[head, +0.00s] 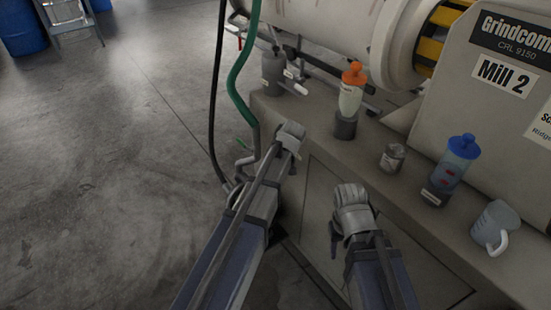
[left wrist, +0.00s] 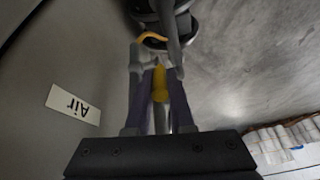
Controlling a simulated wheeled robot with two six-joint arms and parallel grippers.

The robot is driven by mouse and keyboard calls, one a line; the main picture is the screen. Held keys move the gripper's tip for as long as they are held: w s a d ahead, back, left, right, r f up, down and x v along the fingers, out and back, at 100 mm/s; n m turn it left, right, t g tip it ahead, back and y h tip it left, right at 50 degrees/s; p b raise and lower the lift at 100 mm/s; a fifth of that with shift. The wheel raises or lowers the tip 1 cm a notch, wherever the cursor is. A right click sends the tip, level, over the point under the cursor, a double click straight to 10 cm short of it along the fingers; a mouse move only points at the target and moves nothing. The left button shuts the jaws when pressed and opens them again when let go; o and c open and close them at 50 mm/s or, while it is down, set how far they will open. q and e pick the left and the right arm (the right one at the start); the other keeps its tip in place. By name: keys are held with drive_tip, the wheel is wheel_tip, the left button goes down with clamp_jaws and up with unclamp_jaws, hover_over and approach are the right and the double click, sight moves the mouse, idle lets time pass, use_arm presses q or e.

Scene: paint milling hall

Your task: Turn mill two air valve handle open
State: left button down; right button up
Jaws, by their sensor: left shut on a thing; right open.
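In the left wrist view a yellow valve handle (left wrist: 160,84) sits between the fingers of my left gripper (left wrist: 158,66), which is shut on it. A label reading "Air" (left wrist: 73,104), upside down, is on the grey panel beside it. In the head view my left arm reaches to the mill base near the hoses and hides the valve; its fingertips cannot be made out there. My right gripper (head: 350,194) is open and empty, in front of the base's side panel. The handle's exact angle cannot be told.
The Mill 2 sign (head: 502,75) is on the machine housing. On the ledge stand an orange-capped bottle (head: 350,95), a jar (head: 392,158), a blue-capped bottle (head: 452,168) and a clear jug (head: 495,227). Green (head: 238,75) and black (head: 213,110) hoses hang left.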

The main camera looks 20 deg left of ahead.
use_arm(q)
drive_tip(key=shift+w+a+r+g+h+p, duration=0.35)
drive_tip(key=shift+w+a+g+h+p, duration=0.25)
drive_tip(key=shift+g+h+p, duration=0.3)
drive_tip(key=shift+w+a+g+h, duration=0.25)
drive_tip(key=shift+a+g+h, duration=0.35)
drive_tip(key=shift+h, duration=0.5)
drive_tip(key=c, duration=0.8)
unclamp_jaws()
drive_tip(key=shift+f, duration=0.1)
wheel_tip(320, 180, up, 8)
drive_tip(key=p, duration=0.8)
drive_tip(key=shift+f, duration=0.1)
